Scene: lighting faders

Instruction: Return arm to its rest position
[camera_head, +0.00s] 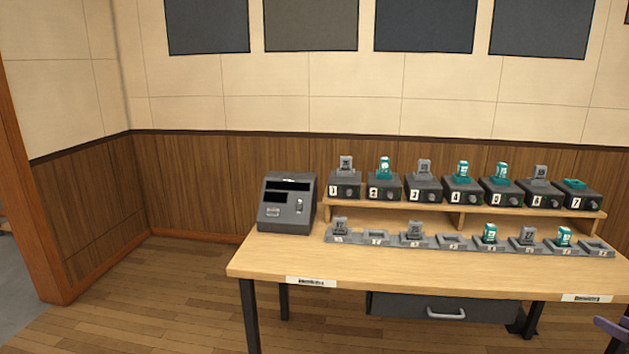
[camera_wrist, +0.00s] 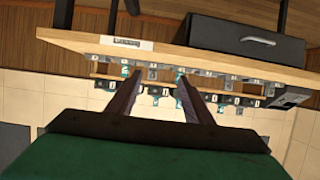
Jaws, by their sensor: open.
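My gripper (camera_wrist: 158,82) shows in the wrist view with its two long dark fingers spread apart. Nothing is between the fingers. A green surface fills the bottom of that view behind them. The wrist view shows the room upside down. Its fingers point toward the wooden table (camera_wrist: 215,62) and the row of small devices, apart from them as far as I can tell. In the head view the arm is mostly out of frame. Only a small purple piece shows at the lower right edge, and I cannot tell which part it is.
The wooden table (camera_head: 400,267) carries a dark console (camera_head: 287,203), a shelf (camera_head: 425,212) with numbered black boxes and a grey slotted strip (camera_head: 375,241). Several grey and teal modules stand in these. A drawer (camera_head: 400,305) hangs below. Floor (camera_head: 150,290) at left is clear.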

